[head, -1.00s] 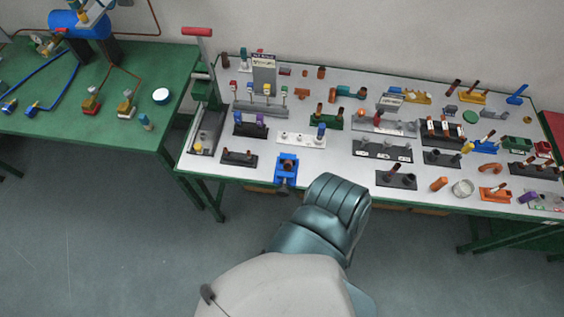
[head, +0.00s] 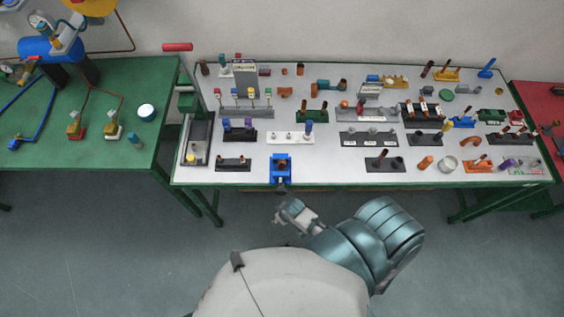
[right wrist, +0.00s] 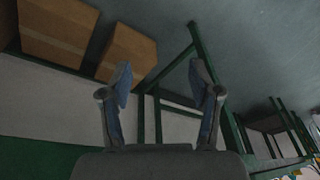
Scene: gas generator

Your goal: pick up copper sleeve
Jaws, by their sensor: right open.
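Several copper-coloured pieces stand or lie on the long white-topped bench (head: 225,177). A short orange-copper cylinder (head: 425,163) stands near the front right, and a bent copper elbow (head: 470,141) lies behind it. Small copper pieces (head: 300,69) also stand near the back. I cannot tell which one is the copper sleeve. My right gripper (head: 284,212) is in front of the bench edge, below the blue vise, away from all the copper pieces. In the right wrist view it (right wrist: 160,72) is open and empty. My left gripper is not in view.
A blue vise (head: 281,168) sits at the bench's front edge. Black and coloured holders with pegs crowd the bench. A green table (head: 90,150) stands at left, a red one (head: 540,105) at right. Cardboard boxes (right wrist: 130,50) show in the right wrist view.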

